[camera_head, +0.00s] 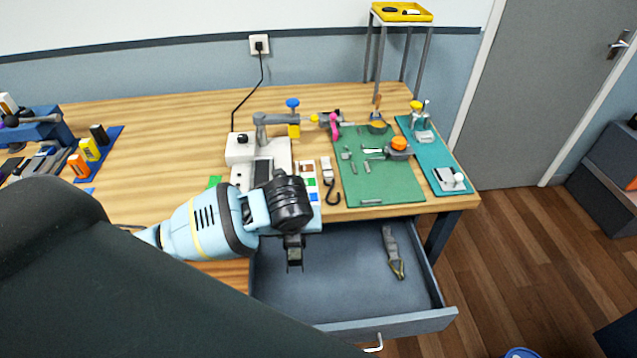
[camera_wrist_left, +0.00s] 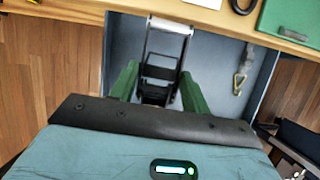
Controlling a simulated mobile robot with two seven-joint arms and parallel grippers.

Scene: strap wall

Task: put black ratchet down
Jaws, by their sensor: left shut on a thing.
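My left gripper (camera_wrist_left: 158,88) is shut on the black ratchet (camera_wrist_left: 160,67), with one green finger on each side of it in the wrist view. The ratchet has a dark frame and a silver bar at its far end. In the head view my left gripper (camera_head: 293,243) hangs over the open drawer (camera_head: 330,285), near its left side and the table's front edge. I cannot tell how far the ratchet is above the drawer floor. A grey strap with a brass-coloured hook (camera_head: 393,252) lies in the drawer's right part. My right gripper is not in view.
The middle of the drawer floor is bare. On the table are a white clamp device (camera_head: 240,150), a strap with a black hook (camera_head: 329,180) and a green mat (camera_head: 375,185) with small metal parts. A yellow tray (camera_head: 402,12) tops a stand at the back.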

